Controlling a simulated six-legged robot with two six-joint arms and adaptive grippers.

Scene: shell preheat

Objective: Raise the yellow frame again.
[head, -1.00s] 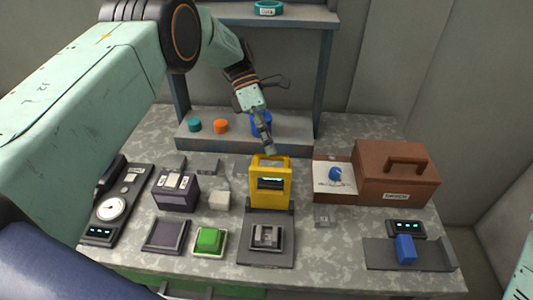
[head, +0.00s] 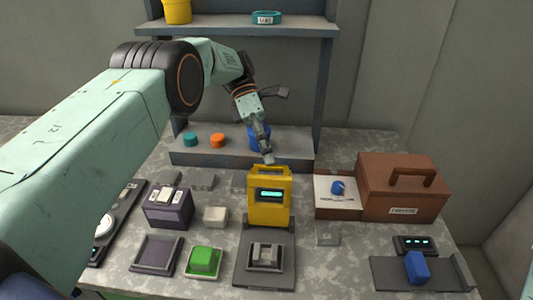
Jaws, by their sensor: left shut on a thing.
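The yellow frame (head: 269,211) stands upright at the back edge of a dark base plate (head: 245,270) in the middle of the bench. It has a handle bar on top and a dark window with a lit cyan display. My left gripper (head: 268,159) reaches down from behind and is shut at the top bar of the frame; the contact itself is small and partly hidden. A grey slotted block (head: 265,254) sits on the plate in front of the frame. I cannot tell whether the frame's lower edge is clear of the plate. My right gripper is not in view.
Left of the plate are a green button (head: 204,261), a dark tray (head: 157,253) and a purple-grey box (head: 168,208). A brown case (head: 402,190) stands right, with a blue block (head: 416,266) before it. A low step (head: 187,158) with coloured knobs lies behind.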

